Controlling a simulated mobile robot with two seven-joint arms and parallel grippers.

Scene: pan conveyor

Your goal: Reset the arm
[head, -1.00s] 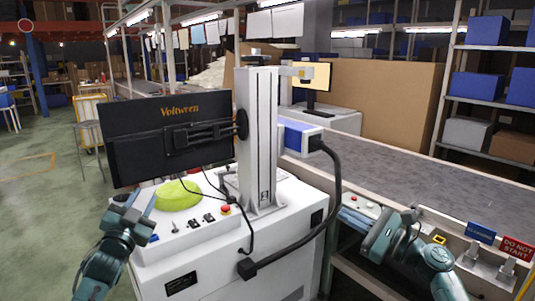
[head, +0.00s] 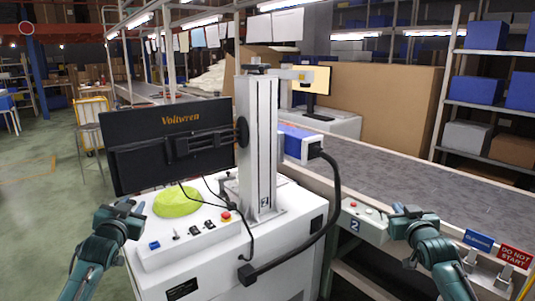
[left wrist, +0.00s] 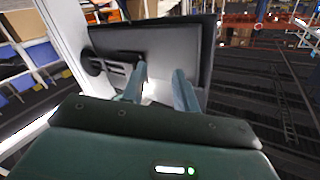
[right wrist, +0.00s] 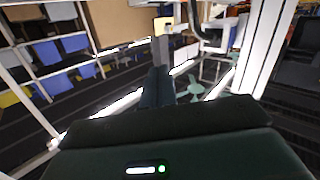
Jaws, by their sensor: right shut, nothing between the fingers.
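My left gripper (head: 128,207) is held up at the left, beside the white machine's control top. In the left wrist view its two fingers (left wrist: 160,88) stand apart with nothing between them, so it is open. My right gripper (head: 405,209) is at the right, in front of the conveyor's side and just right of the small button panel (head: 361,222). In the right wrist view its fingers (right wrist: 157,88) are together and empty. Neither gripper appears to touch anything.
The white machine (head: 275,245) stands between my arms with a black monitor (head: 125,150), a grey column (head: 257,150) and a yellow-green dome (head: 177,202). A black cable (head: 334,195) loops at its right. The conveyor belt (head: 430,180) runs behind. Blue and red signs (head: 515,256) stand at the lower right.

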